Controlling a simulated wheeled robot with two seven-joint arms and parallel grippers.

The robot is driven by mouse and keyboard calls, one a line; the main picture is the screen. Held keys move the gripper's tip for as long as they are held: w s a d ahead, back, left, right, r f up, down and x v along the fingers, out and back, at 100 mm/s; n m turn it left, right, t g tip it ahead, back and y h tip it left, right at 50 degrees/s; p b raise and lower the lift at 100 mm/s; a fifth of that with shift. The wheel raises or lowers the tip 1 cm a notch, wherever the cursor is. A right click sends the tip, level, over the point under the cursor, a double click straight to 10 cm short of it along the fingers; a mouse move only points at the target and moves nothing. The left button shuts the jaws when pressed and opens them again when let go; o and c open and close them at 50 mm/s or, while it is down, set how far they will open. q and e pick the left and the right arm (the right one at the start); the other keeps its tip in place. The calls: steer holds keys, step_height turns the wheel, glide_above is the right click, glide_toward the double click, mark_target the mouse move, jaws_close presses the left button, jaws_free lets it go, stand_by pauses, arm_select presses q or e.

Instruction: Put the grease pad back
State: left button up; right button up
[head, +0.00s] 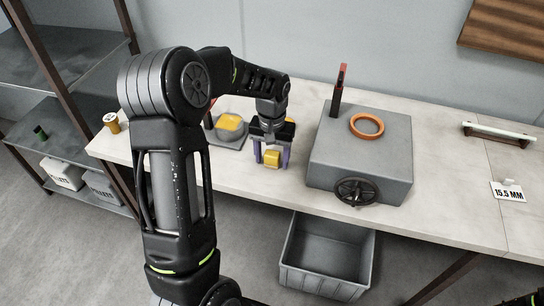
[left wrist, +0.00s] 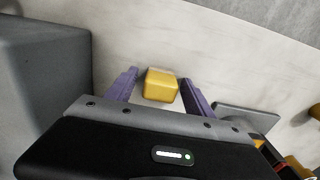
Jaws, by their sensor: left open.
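A small yellow block (head: 271,158), which looks like the grease pad, is at the table's front edge, left of the grey machine. My left gripper (head: 271,160) is above it, with its purple fingers open on either side. In the left wrist view the yellow block (left wrist: 161,86) sits between the open fingertips (left wrist: 158,84), with a gap visible at least on the left. I cannot tell whether it touches the table.
The grey machine (head: 340,160) with an orange ring (head: 367,125), a handwheel (head: 361,191) and a red-tipped lever (head: 340,85) stands to the right. A grey bin (head: 325,265) is below the table's front edge. A yellow cup (head: 112,122) stands at the far left.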

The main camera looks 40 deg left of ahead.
mark_target(272, 154)
arm_select(q)
steer(key=shift+r, duration=0.1)
step_height(272, 154, up, 12)
stand_by(0.5)
steer(key=shift+s, duration=0.1)
stand_by(0.5)
